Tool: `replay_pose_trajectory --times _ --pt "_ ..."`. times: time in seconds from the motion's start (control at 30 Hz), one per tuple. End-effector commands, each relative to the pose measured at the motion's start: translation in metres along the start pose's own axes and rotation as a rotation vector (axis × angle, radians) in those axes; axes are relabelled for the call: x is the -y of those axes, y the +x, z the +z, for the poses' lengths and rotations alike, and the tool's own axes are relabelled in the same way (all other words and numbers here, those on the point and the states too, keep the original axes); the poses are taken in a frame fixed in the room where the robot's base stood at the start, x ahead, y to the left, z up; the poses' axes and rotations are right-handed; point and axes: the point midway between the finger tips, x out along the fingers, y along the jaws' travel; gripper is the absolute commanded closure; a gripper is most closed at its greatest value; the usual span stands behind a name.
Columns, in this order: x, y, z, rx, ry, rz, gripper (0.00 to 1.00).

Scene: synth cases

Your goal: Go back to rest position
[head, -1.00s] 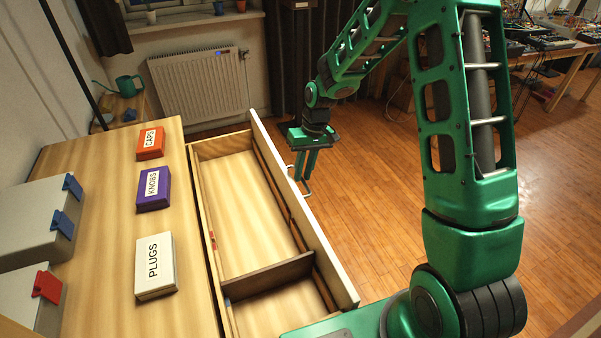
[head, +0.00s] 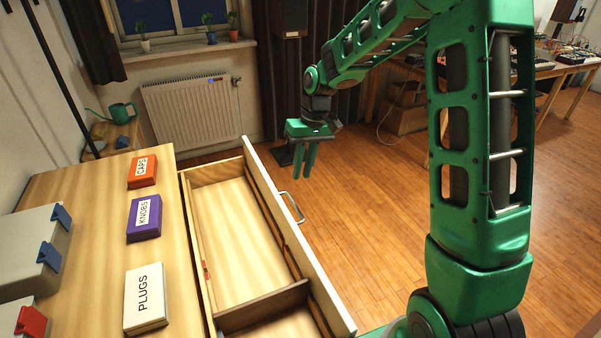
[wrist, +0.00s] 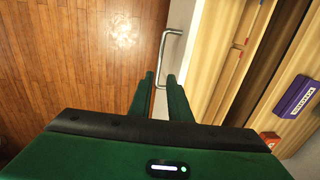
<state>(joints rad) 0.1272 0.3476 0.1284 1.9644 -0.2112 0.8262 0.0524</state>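My green gripper (head: 304,160) hangs in the air past the front of the open drawer, pointing down over the wood floor. Its two fingers are a little apart with nothing between them. The drawer (head: 262,307) is pulled out, with a dark divider across it and its compartments looking empty. Its metal handle (head: 292,207) is clear of the fingers in the head view. The wrist view shows the fingers (wrist: 161,77) open, with the handle (wrist: 172,45) beyond their tips.
An orange CAPS box (head: 142,172), a purple KNOBS box (head: 144,218) and a white PLUGS box (head: 145,299) stand on the cabinet top (head: 85,240). The floor (head: 370,220) right of the drawer is clear.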

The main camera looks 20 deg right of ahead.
Motion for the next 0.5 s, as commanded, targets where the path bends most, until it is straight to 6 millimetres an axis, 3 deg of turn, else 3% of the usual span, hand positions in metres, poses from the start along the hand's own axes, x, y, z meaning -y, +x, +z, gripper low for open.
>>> replay_pose_trajectory --times 0.33,0.5 --pt "-0.003 -0.004 0.004 -0.002 0.007 0.007 0.83" --pt "-0.024 -0.026 0.03 -0.011 0.058 0.048 0.83"
